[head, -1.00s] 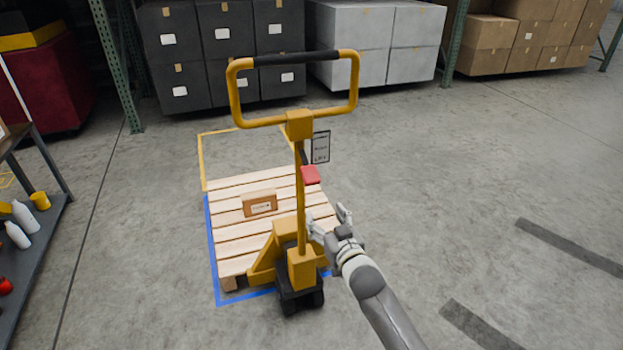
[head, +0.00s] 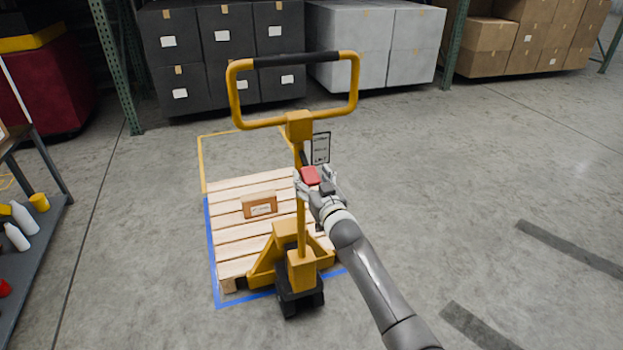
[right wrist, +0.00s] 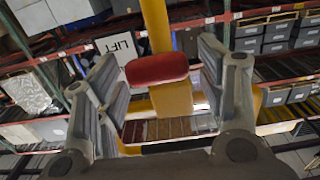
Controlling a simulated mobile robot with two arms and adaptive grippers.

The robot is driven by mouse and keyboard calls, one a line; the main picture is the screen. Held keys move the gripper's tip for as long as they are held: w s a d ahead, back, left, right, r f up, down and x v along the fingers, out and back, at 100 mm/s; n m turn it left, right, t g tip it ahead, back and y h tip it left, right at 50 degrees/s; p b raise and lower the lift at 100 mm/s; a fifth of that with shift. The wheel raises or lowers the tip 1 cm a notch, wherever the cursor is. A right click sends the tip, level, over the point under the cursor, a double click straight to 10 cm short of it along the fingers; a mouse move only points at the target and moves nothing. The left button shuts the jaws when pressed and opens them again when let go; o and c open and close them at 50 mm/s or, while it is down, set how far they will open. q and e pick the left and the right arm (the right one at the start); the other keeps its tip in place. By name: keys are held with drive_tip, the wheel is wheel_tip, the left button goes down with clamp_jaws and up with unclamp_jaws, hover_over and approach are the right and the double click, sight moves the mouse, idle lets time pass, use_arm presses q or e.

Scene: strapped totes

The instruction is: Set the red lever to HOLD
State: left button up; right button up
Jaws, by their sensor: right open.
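The red lever (head: 310,176) is a small red block on the right side of the yellow pallet jack's (head: 299,230) upright handle post. It also shows in the right wrist view (right wrist: 157,68), ahead of my fingers. My right gripper (head: 314,184) is at the lever, its open fingers on either side of it in the picture. In the right wrist view the two fingers (right wrist: 170,90) stand apart with the lever between them; I cannot tell if they touch it. A label plate (head: 320,148) is beside the post; the word LIFT reads on it in the right wrist view (right wrist: 122,54). My left gripper is out of view.
The jack stands at a wooden pallet (head: 235,230) with a small cardboard box (head: 260,204) on it. Black bins (head: 215,45), grey boxes (head: 370,40) and cardboard boxes (head: 520,40) line the back. A shelf with bottles (head: 30,240) is at the left. The floor at right is clear.

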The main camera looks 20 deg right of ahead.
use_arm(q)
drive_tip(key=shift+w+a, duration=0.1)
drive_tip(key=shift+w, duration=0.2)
use_arm(e)
drive_tip(key=shift+w, duration=0.3)
